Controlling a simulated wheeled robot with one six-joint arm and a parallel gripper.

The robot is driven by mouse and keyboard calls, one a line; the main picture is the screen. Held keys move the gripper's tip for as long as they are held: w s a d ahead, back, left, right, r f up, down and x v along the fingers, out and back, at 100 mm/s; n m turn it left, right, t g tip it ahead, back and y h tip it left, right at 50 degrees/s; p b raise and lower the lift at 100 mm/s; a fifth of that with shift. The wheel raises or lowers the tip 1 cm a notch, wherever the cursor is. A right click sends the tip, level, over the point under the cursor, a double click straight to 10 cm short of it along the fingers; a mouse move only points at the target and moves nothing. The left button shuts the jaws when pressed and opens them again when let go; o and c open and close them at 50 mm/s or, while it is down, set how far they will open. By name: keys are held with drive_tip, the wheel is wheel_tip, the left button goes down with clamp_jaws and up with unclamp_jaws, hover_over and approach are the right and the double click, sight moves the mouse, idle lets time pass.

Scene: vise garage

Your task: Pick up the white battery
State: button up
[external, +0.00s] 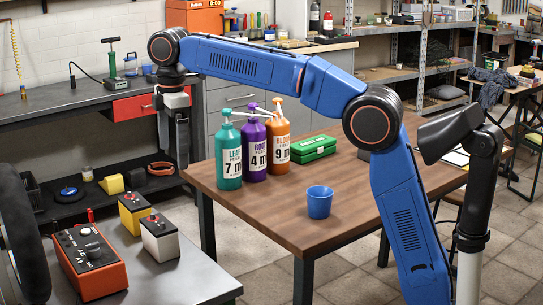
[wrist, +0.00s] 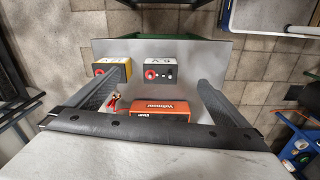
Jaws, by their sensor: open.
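The white battery (external: 159,239), a box with a dark top and a red terminal, stands upright on the grey metal bench in the external view. In the wrist view the white battery (wrist: 160,62) shows its label and dark top, between and beyond my fingertips. My gripper (external: 180,150) hangs pointing down, well above the bench and apart from the battery. In the wrist view my gripper (wrist: 163,84) is open, with nothing between its fingers. The left finger is close to the yellow battery's outline in that view.
A yellow battery (external: 134,213) stands close beside the white one, to its left. An orange charger box (external: 91,262) sits nearer the front of the bench (external: 190,284). A wooden table (external: 345,204) with three bottles (external: 254,145) and a blue cup (external: 320,202) stands to the right.

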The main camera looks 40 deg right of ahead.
drive_tip(key=n, duration=0.2)
approach(158, 222)
wheel_tip(158, 222, down, 9)
drive_tip(key=shift+w+a+f, duration=0.1)
drive_tip(key=shift+f, duration=0.15)
drive_tip(key=shift+s+a+f, duration=0.1)
drive_tip(key=shift+s+f, duration=0.05)
drive_tip(key=shift+f, duration=1.2)
drive_tip(key=shift+s+a+f, duration=0.1)
drive_tip(key=shift+s+f, duration=0.05)
drive_tip(key=shift+f, duration=1.2)
drive_tip(key=c, duration=1.9)
drive_tip(key=shift+r, duration=0.15)
